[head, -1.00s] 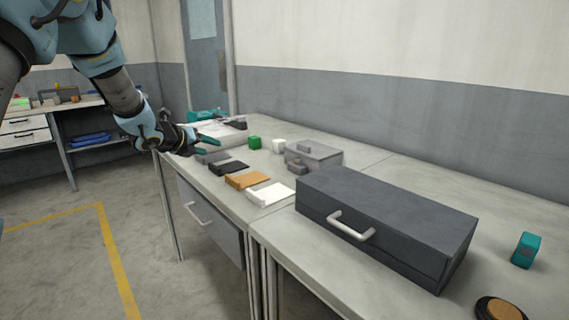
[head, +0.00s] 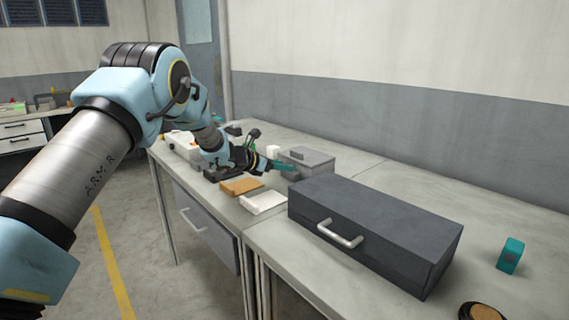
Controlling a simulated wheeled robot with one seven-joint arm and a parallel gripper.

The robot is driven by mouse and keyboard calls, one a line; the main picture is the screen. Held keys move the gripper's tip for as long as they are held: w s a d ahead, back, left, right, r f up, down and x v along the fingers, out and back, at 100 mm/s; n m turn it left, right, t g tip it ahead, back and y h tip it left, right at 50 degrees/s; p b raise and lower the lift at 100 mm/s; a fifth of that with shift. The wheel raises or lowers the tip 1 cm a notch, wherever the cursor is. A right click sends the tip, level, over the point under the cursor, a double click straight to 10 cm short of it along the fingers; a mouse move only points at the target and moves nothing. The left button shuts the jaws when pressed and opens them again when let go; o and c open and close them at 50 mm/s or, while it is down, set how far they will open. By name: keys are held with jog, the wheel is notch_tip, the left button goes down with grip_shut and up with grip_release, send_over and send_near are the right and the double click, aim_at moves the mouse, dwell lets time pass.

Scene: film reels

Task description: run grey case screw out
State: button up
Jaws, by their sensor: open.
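The small light grey case (head: 312,160) stands on the bench, behind the left end of a long dark grey box. My gripper (head: 288,167) has its teal fingers at the case's left front side, where a grey knob-like part showed earlier. The fingers hide that part, so I cannot tell whether they touch it or surround it. My gripper is open. No screw can be made out clearly at this size.
The long dark grey box (head: 372,232) with a pale handle fills the bench in front of the case. White (head: 263,202) and orange-brown (head: 241,187) flat pieces lie below my gripper. A white block (head: 273,152) stands beside the case. A teal object (head: 510,256) sits at right.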

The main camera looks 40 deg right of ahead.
jog(key=shift+d+f, duration=0.3)
jog(key=shift+d, duration=0.3)
grip_shut()
